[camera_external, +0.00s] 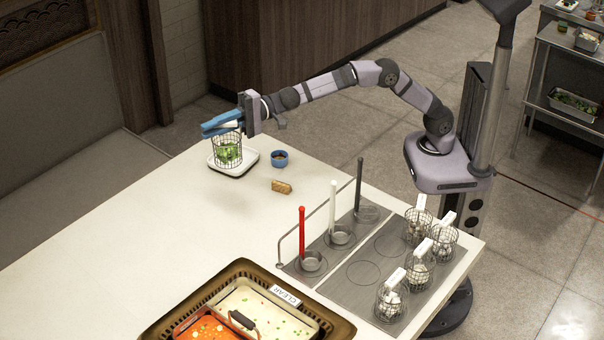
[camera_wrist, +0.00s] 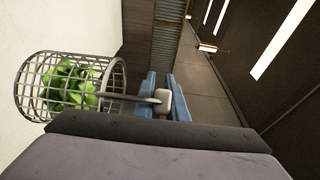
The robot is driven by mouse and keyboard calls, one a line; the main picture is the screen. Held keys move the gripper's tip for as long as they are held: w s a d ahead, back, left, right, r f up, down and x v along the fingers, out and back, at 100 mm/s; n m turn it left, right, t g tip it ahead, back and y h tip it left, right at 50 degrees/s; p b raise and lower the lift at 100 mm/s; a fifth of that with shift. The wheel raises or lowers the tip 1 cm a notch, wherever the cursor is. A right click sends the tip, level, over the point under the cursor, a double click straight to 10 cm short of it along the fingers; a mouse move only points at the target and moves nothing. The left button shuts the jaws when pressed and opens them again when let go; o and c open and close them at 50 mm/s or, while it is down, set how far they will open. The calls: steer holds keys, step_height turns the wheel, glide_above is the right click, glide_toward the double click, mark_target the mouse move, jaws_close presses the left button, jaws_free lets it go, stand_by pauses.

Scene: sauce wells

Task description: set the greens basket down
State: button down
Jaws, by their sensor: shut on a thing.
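The greens basket (camera_external: 229,150) is a dark wire basket with leafy greens inside. It stands upright at the white square plate (camera_external: 232,170) at the table's far end; I cannot tell whether its bottom touches the plate. My gripper (camera_external: 222,124) has blue fingers and is shut on the basket's handle, above the basket. In the wrist view the basket (camera_wrist: 70,87) is at the left, its handle running into my gripper (camera_wrist: 163,96), which holds a pale grip piece between the blue fingers. The plate is not visible in the wrist view.
A small blue bowl (camera_external: 280,158) stands right of the plate, and a brown bread-like piece (camera_external: 281,187) lies nearby. Ladles stand in wells, with several wire baskets (camera_external: 390,299) at the right. A two-part pot (camera_external: 245,310) is in front. The table's middle left is clear.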

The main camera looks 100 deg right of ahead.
step_height(320, 180, down, 20)
steer(key=shift+b, duration=0.3)
stand_by(1.1)
steer(key=shift+f, duration=0.1)
steer(key=c, duration=1.9)
jaws_free()
steer(key=shift+f, duration=0.1)
steer(key=shift+c, duration=0.2)
steer(key=shift+o, duration=0.9)
steer(key=shift+s+d, duration=0.1)
steer(key=v, duration=1.1)
steer(key=shift+s+d+b, duration=0.2)
steer(key=shift+s+b, duration=0.2)
